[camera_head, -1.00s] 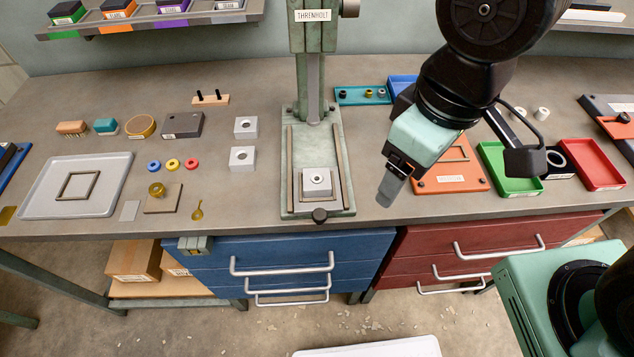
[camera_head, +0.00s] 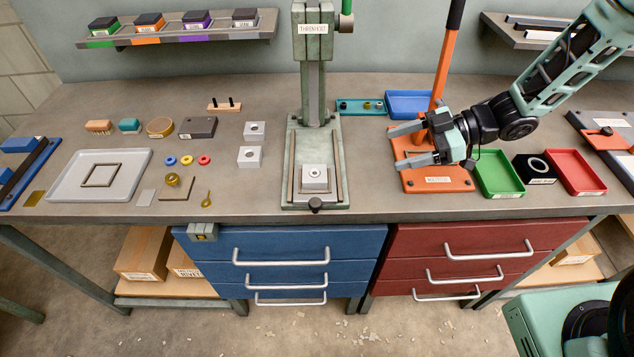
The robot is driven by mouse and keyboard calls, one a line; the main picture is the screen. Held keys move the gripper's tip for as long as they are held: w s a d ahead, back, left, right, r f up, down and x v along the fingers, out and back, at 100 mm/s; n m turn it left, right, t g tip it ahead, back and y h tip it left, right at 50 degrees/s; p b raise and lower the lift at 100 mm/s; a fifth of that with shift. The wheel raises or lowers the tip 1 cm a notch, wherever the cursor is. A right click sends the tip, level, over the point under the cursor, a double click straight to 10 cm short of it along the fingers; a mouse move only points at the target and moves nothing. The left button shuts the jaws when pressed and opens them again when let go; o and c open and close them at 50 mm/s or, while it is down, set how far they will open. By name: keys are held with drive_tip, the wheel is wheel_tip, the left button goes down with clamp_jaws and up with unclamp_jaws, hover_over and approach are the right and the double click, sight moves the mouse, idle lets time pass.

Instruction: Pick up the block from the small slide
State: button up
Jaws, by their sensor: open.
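A light grey block (camera_head: 315,172) with a round hole in its top sits on the small slide (camera_head: 315,188) at the front of the green press. My gripper (camera_head: 388,147) is to the right of the press, over the orange lever fixture (camera_head: 437,182). It lies about level, its two fingers spread apart and pointing left toward the press. Nothing is between the fingers. A clear gap separates it from the block. My gripper and wrist hide part of the orange fixture.
The green press column (camera_head: 313,85) rises behind the block. An orange lever (camera_head: 447,60) with a black grip stands upright behind my gripper. Two similar grey blocks (camera_head: 250,157) lie left of the press. Green (camera_head: 499,193) and red trays (camera_head: 592,190) are at the right.

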drive_tip(key=p, duration=0.4)
approach(326, 172)
drive_tip(key=shift+g, duration=0.3)
drive_tip(key=x, duration=0.4)
drive_tip(key=shift+w+a+f, duration=0.15)
drive_tip(key=shift+w, duration=0.05)
drive_tip(key=p+x, duration=0.2)
drive_tip(key=x, duration=0.2)
drive_tip(key=shift+a, duration=0.2)
drive_tip(key=shift+a+f+p, duration=0.2)
drive_tip(key=shift+a+p, duration=0.15)
drive_tip(key=shift+a, duration=0.1)
drive_tip(key=c, duration=1.2)
